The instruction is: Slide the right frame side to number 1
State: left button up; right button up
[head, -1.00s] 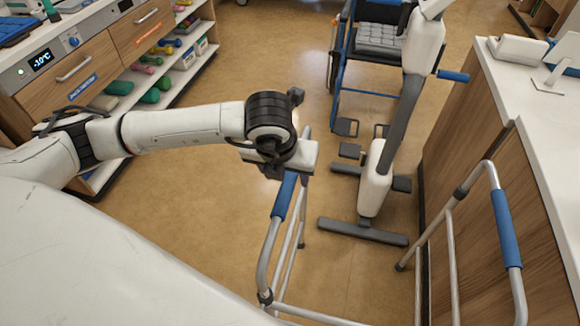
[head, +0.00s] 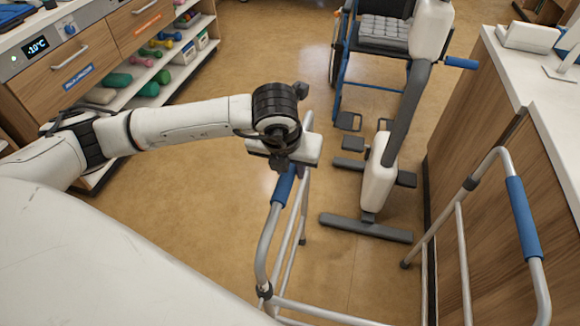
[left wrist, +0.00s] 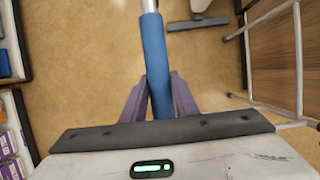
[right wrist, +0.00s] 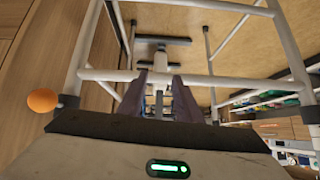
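The walking frame has a left side with a blue grip (head: 283,186) and a right side with a blue grip (head: 523,218), both on grey tubes. My left gripper (head: 281,166) is at the left side's blue grip. In the left wrist view, the purple fingers (left wrist: 158,88) lie against both sides of that grip (left wrist: 156,55). My right gripper (right wrist: 158,88) shows only in its wrist view, with its fingers apart and nothing clearly between them. Frame tubes (right wrist: 108,74) and an orange knob (right wrist: 42,100) show near it. No number marking is readable.
An exercise machine (head: 376,185) stands beyond the frame, with a wheelchair (head: 380,40) behind it. A wooden counter (head: 500,150) stands close to the frame's right side. A cabinet (head: 70,75) and shelves with dumbbells are at the left. Floor between them is clear.

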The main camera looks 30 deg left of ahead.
pick_arm(q)
jog(key=c, duration=0.4)
jog(key=shift+f+b, duration=1.3)
jog(key=o, duration=1.2)
jog(key=shift+r, duration=0.1)
jog(key=p+v, duration=0.3)
jog(key=v, duration=0.1)
jog(key=shift+s+r, duration=0.1)
jog(key=shift+r, duration=0.3)
jog(key=shift+p+v, duration=0.5)
jog(key=shift+v, duration=0.55)
